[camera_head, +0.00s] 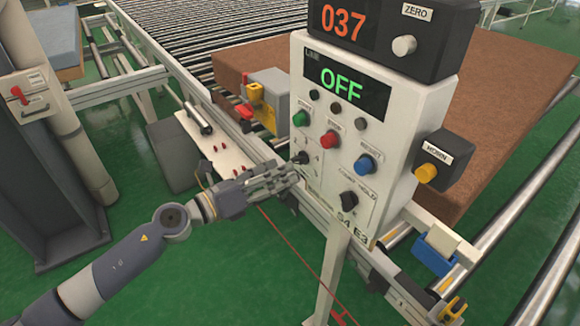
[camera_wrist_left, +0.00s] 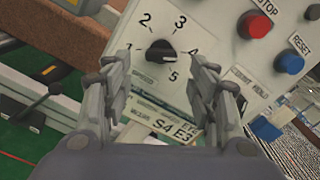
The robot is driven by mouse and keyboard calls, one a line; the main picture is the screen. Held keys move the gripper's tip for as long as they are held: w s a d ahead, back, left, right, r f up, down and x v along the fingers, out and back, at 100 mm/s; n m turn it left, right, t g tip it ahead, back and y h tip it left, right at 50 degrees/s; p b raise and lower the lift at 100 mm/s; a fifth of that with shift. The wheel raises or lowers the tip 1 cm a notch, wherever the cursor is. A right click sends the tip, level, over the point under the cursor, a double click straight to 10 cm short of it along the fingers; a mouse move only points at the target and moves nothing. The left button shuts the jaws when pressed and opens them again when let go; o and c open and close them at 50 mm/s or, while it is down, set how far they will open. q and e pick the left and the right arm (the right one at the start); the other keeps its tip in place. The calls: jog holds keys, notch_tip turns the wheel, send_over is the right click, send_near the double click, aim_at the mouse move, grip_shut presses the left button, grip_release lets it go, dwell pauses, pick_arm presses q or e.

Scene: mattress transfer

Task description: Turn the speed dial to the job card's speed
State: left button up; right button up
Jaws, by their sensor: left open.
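The speed dial is a black knob (camera_wrist_left: 160,52) ringed by the numbers 1 to 5 in the left wrist view. Its narrow end seems turned toward the 4, but I cannot be sure. In the head view the dial (camera_head: 301,157) sits low at the left of the white control panel (camera_head: 400,130). My left gripper (camera_head: 292,172) is open just in front of it. In the wrist view its fingers (camera_wrist_left: 160,85) stand apart, below the dial and not closed on it. My right gripper is out of view.
The panel has green (camera_head: 301,118), red (camera_head: 329,139) and blue (camera_head: 366,163) buttons and a second black knob (camera_head: 349,199). Its display (camera_head: 345,85) reads OFF; the upper one reads 037. A blue holder (camera_head: 428,258) with a pale insert hangs at lower right. A roller conveyor (camera_head: 205,45) lies behind.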

pick_arm(q)
jog(key=v, duration=0.7)
jog(key=shift+s+a, duration=0.1)
